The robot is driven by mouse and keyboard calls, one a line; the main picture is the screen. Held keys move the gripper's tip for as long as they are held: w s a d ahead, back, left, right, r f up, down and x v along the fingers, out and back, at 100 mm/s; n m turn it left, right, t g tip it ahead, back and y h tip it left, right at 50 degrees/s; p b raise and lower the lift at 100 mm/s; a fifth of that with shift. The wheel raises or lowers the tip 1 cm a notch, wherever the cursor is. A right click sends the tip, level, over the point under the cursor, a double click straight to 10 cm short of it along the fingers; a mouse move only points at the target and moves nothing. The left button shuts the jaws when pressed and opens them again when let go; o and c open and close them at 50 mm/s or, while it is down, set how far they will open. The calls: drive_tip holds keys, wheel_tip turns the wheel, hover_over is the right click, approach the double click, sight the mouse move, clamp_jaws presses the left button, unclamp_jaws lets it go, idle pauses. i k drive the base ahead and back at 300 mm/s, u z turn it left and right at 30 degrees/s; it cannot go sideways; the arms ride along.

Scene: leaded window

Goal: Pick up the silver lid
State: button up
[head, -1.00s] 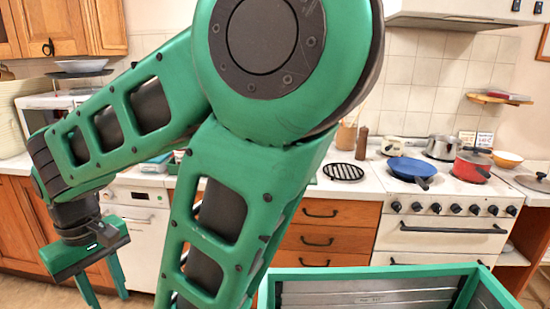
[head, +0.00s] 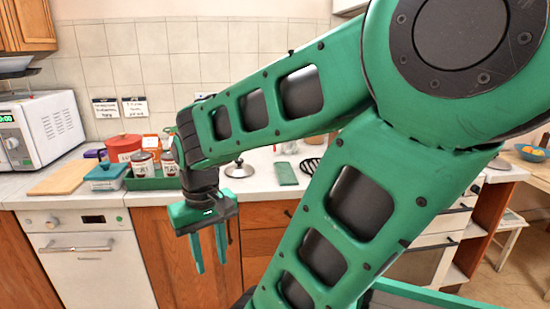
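A silver lid (head: 239,170) with a dark knob lies on the light countertop, right of the green tray and behind my gripper as seen in the head view. It is small in the picture, but its whole outline seems to show. My gripper (head: 211,267) hangs fingers down in front of the counter's front edge, lower than the countertop. Its two green fingers are apart with nothing between them. It is left of the lid and does not touch it.
A green tray (head: 150,183) with jars, a red pot (head: 123,147), a teal box (head: 106,177) and a cutting board (head: 63,177) stand left of the lid. A green cloth or board (head: 286,174) lies to its right. My arm hides much of the stove.

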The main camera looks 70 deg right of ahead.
sight(239, 170)
drive_tip(key=z, duration=2.45)
drive_tip(key=i, duration=1)
drive_tip(key=z, duration=0.05)
drive_tip(key=k, duration=1.25)
drive_tip(key=u, duration=0.55)
drive_tip(key=i, duration=0.85)
drive_tip(key=u, duration=0.45)
